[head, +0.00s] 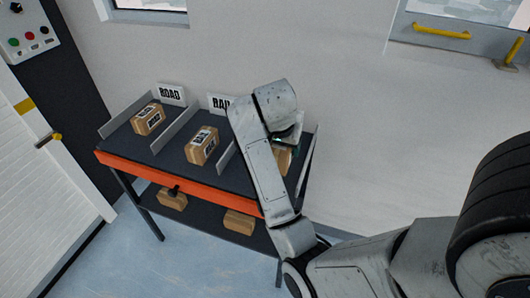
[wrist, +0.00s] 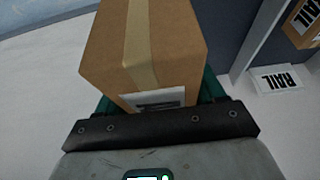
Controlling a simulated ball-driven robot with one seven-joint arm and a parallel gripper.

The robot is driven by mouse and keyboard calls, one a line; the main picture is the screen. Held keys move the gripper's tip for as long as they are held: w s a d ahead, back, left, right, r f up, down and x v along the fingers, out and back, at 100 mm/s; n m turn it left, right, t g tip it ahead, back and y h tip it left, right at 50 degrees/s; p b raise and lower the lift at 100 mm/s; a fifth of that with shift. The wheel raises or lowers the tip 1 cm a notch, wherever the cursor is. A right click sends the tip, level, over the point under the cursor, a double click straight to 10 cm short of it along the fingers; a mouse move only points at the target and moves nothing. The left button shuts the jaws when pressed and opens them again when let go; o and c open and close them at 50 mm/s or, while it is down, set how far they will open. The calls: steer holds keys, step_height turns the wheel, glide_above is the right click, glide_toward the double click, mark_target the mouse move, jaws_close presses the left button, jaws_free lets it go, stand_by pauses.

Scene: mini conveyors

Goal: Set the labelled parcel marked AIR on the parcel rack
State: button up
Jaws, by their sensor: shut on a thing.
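My gripper (wrist: 158,100) is shut on a brown taped parcel (wrist: 145,45), with its teal fingers on either side. A white label shows low on the parcel's near face, but I cannot read it. In the head view the held parcel (head: 283,160) is partly hidden behind my arm, at the right-hand lane of the parcel rack (head: 128,162). My gripper (head: 287,140) is mostly hidden there too. I cannot tell whether the parcel touches the rack. No AIR sign shows.
The rack's left lane has a ROAD sign (head: 171,94) and a parcel (head: 148,119). The middle lane has a RAIL sign (head: 218,103) and a parcel (head: 202,145). Upright dividers (head: 176,131) separate the lanes. More parcels (head: 172,199) sit on the lower shelf. A wall stands behind.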

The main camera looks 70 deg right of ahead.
steer(key=w+d+f, duration=0.2)
steer(key=d+f, duration=0.1)
steer(key=w+d+f, duration=0.3)
steer(key=d, duration=0.1)
steer(key=w+d+f, duration=0.2)
steer(key=d+f, duration=0.1)
steer(key=shift+w+d+f+p, duration=0.1)
steer(key=shift+w+d+p, duration=0.15)
steer(key=shift+p, duration=0.15)
steer(key=shift+f+p, duration=0.35)
steer(key=shift+f, duration=1.3)
steer(key=shift+f, duration=0.2)
steer(key=o, duration=1.3)
steer(key=shift+r, duration=0.1)
